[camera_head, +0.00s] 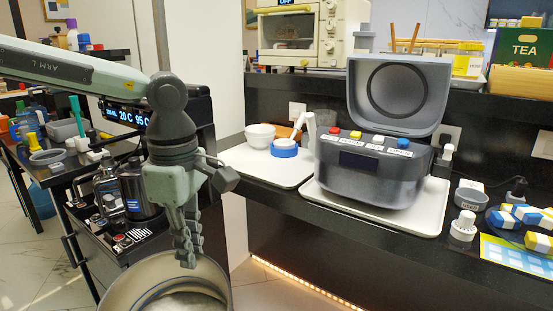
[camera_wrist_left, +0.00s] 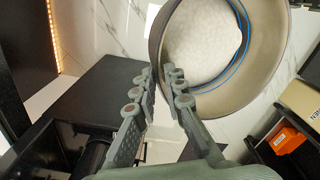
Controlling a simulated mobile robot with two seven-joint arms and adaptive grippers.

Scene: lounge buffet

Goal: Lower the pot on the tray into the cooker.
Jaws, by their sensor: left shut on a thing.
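The pot (camera_head: 216,284) is a round beige-grey vessel at the bottom of the head view, cut off by the picture edge. In the left wrist view the pot (camera_wrist_left: 265,75) shows a white filling and a blue line around its inner wall. My left gripper (camera_head: 188,260) is shut on the pot's rim, fingers pointing down; in the wrist view its fingertips (camera_wrist_left: 163,75) meet at the rim. The cooker (camera_head: 370,180) is dark grey with its lid (camera_head: 400,95) raised. It stands on the white tray (camera_head: 428,222). Its inside is hidden by the front wall.
Left of the cooker, a white board (camera_head: 255,170) holds a white bowl (camera_head: 261,136) and a blue-ringed dish (camera_head: 284,150). A white-capped shaker (camera_head: 463,226) and blue-white blocks (camera_head: 515,217) lie to the right. Floor shows between cabinet and counter.

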